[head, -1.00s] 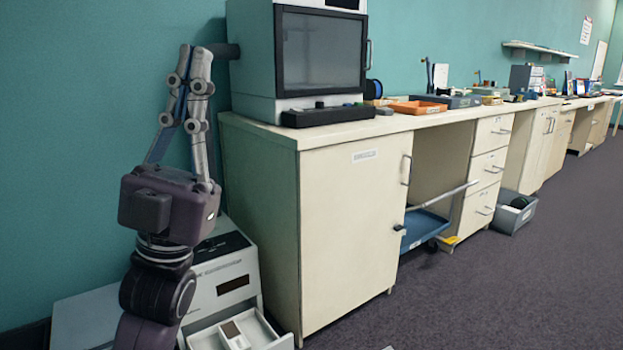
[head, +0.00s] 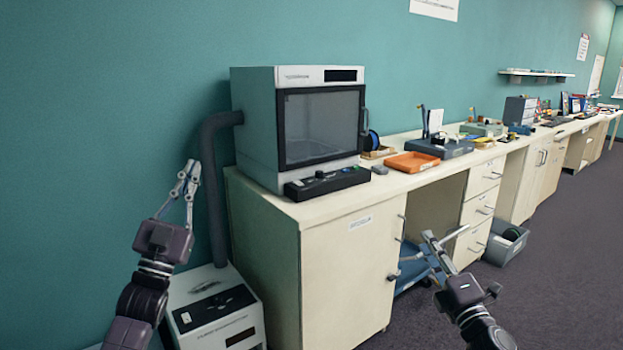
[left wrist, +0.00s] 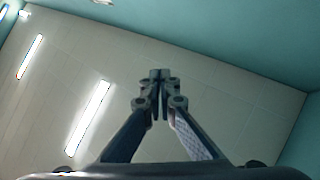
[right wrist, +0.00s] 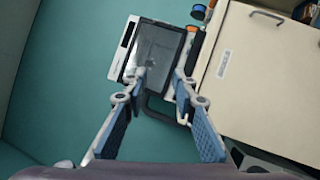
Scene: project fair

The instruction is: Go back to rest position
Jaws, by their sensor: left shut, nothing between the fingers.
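My left gripper (head: 190,170) is raised in front of the teal wall, left of the cabinet. Its fingertips meet in the left wrist view (left wrist: 160,76), with nothing between them and the ceiling behind. My right gripper (head: 446,236) is at the lower right of the head view, in front of the counter. Its fingers stand apart with nothing held in the right wrist view (right wrist: 160,76).
A long counter (head: 335,215) carries a machine with a dark window (head: 320,125) and an orange tray (head: 412,162). A white unit (head: 215,305) stands on the floor at left. A grey bin (head: 505,243) is by the drawers. Floor at right is clear.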

